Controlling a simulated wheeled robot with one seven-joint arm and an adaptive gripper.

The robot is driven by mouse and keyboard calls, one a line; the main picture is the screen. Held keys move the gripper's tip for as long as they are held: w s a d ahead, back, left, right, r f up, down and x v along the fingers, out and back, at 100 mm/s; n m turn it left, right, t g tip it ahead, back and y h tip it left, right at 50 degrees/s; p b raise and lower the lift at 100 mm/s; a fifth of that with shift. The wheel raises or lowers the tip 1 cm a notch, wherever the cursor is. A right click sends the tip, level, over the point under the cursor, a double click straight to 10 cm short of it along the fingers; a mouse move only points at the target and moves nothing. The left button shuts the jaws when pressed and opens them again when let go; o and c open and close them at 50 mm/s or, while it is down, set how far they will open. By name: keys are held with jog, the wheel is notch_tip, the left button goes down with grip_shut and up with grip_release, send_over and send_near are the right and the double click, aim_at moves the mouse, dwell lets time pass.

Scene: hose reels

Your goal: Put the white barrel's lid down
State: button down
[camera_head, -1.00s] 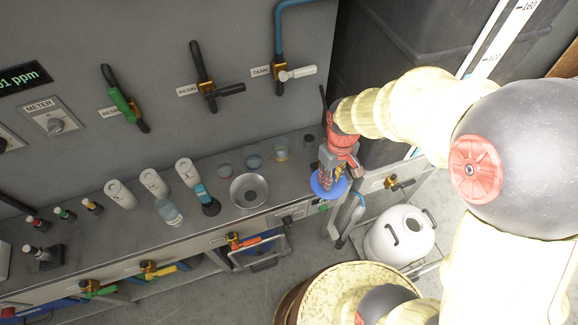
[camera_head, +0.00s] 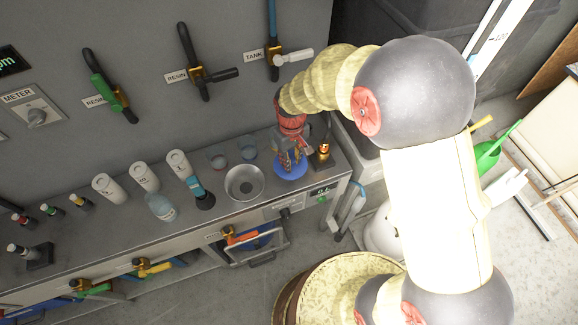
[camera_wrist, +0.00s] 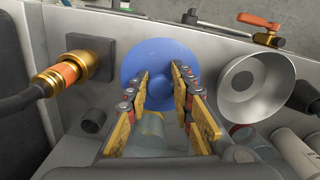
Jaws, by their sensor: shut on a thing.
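A round blue lid (camera_head: 291,168) is at my gripper (camera_head: 291,157) over the right end of the grey counter (camera_head: 225,212). In the wrist view, the fingers of my gripper (camera_wrist: 160,88) close on the middle of the blue lid (camera_wrist: 160,48), whose disc spreads beyond the fingertips. I cannot tell whether the lid touches the counter top. The white barrel (camera_head: 381,236) stands low on the right, mostly hidden behind my arm.
A metal bowl (camera_head: 245,183) is close left of the lid and shows in the wrist view (camera_wrist: 256,86). A brass fitting (camera_head: 322,152) is close right of it. White bottles (camera_head: 144,177) stand farther left. A round yellowish drum top (camera_head: 335,283) is below.

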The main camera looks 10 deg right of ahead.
jog(key=shift+w+a+f, duration=0.25)
jog(key=shift+f, duration=0.15)
jog(key=shift+w+a+f+b, duration=0.1)
jog(key=shift+f+b, duration=0.8)
jog(key=shift+f, duration=0.7)
jog(key=shift+f, duration=0.1)
jog(key=c, duration=1.5)
grip_release()
jog(key=shift+f, duration=0.1)
jog(key=shift+c, duration=0.2)
